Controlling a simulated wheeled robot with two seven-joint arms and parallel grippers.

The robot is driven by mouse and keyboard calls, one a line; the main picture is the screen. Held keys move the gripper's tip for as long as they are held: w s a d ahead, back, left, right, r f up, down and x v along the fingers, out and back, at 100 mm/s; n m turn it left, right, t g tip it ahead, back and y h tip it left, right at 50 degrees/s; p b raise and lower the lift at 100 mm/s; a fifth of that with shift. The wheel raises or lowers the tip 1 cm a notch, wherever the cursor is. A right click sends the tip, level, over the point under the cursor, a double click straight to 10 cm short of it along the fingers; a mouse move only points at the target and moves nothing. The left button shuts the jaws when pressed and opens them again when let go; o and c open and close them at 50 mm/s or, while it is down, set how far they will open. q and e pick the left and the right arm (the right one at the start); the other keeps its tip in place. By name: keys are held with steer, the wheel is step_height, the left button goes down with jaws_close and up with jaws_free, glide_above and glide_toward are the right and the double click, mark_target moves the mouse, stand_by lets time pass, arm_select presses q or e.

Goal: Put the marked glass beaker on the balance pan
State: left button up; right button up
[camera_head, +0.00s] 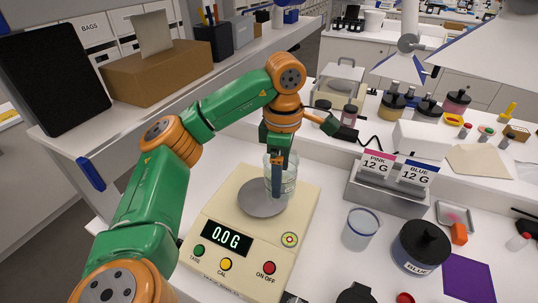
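The glass beaker (289,184) is clear with faint markings and stands upright at the right rear part of the round grey balance pan (257,203). I cannot tell whether its base touches the pan. The balance (230,232) is cream-coloured and its display reads 0.0 G. My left gripper (277,186) reaches down from above at the beaker, with one dark finger in front of the glass. It seems shut on the beaker; the other finger is hidden. My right gripper is not in view.
Right of the balance are a clear cup (360,230), a dark BLUE jar (420,247) and a grey stand (388,192) with PINK 12 G and BLUE 12 G signs. A purple mat (468,278) lies at right. A raised shelf (75,150) runs along the left.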

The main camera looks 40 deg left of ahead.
arm_select(q)
steer(key=a, duration=0.1)
steer(key=a+f, duration=0.1)
steer(key=a, duration=0.1)
steer(key=shift+w+a+f, duration=0.1)
steer(key=shift+w+f, duration=0.05)
steer(key=shift+f, duration=0.1)
steer(key=w+a+f, duration=0.1)
steer(key=f, duration=0.1)
steer(key=w+a+f, duration=0.1)
steer(key=a+f, duration=0.2)
steer(key=a, duration=0.1)
steer(key=shift+w+f, duration=0.4)
step_height(320, 180, down, 3)
steer(key=shift+r+p, duration=0.2)
steer(key=shift+p, duration=0.9)
steer(key=shift+s+f, duration=0.1)
steer(key=shift+f, duration=0.25)
steer(key=shift+s+a, duration=0.1)
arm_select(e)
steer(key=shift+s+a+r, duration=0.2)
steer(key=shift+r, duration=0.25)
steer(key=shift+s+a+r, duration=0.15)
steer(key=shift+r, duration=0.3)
